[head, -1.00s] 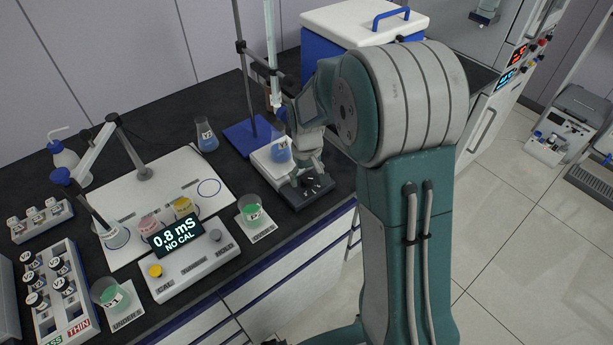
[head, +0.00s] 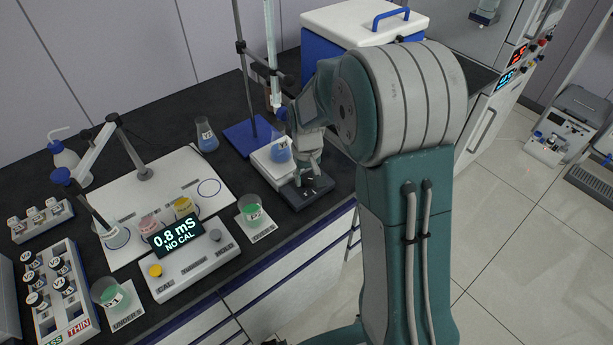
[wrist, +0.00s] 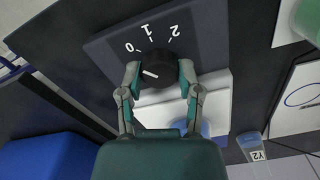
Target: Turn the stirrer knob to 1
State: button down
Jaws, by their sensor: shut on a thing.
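The stirrer (head: 318,190) has a dark front panel, which also fills the top of the wrist view (wrist: 205,25). On it sits a round black knob (wrist: 158,64) with a white pointer line. The numbers 0, 1 and 2 are printed beside it, upside down in the wrist view. The pointer line lies on the knob's left side there, nearest to the 0 and away from the 1. My gripper (wrist: 159,74) is shut on the knob, one finger on each side; in the head view it (head: 309,176) is above the panel.
A flask of blue liquid (head: 281,151) stands on the stirrer's white plate, close to my gripper, below a burette on a stand (head: 247,139). A beaker of green liquid (head: 251,212) and the conductivity meter (head: 187,258) are to the left. The bench's front edge is near.

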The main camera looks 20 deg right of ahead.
jog(key=m, duration=0.3)
jog(key=shift+s+f+m, duration=0.1)
jog(key=shift+m, duration=2.3)
jog(key=shift+c, duration=1.4)
grip_release()
